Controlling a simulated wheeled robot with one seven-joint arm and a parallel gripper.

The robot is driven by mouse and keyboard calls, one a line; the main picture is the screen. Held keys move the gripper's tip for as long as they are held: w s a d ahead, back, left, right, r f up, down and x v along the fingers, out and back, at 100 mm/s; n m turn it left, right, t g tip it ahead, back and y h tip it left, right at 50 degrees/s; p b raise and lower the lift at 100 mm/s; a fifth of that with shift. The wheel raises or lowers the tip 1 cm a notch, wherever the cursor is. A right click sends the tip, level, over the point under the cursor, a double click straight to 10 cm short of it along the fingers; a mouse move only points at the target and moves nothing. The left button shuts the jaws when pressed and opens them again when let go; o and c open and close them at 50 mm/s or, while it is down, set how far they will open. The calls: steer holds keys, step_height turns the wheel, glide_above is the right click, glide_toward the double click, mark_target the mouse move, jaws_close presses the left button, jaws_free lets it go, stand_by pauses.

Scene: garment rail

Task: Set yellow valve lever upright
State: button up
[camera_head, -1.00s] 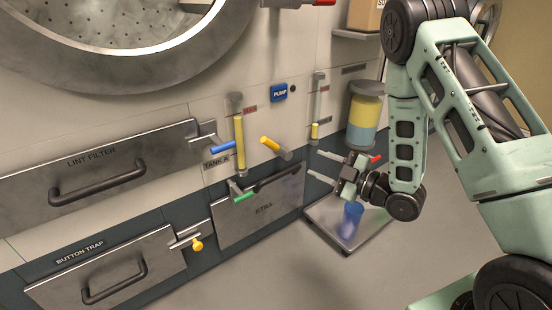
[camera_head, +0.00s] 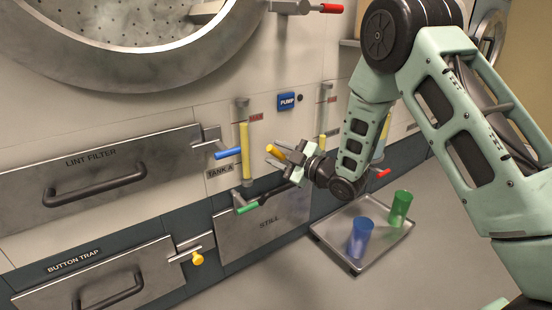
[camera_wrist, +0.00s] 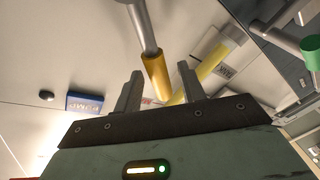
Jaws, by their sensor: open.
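The yellow valve lever (camera_head: 273,151) sticks out from the wall panel under the blue PUMP plate, slanting up and to the left in the head view. In the wrist view its yellow grip (camera_wrist: 156,76) hangs on a grey shank from the top and reaches between my fingers. My gripper (camera_wrist: 160,74) is open, with one finger on either side of the grip and gaps visible. In the head view my gripper (camera_head: 277,155) is at the lever and partly hides its base.
A yellow sight tube (camera_head: 244,150), blue lever (camera_head: 228,153) and green lever (camera_head: 247,208) are to the left. The PUMP plate (camera_head: 287,101) is above. A tray (camera_head: 352,265) with blue (camera_head: 361,238) and green (camera_head: 400,208) cups stands below right.

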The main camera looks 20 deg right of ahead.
steer(key=shift+w+a, duration=0.3)
steer(key=shift+w, duration=0.15)
jaws_close()
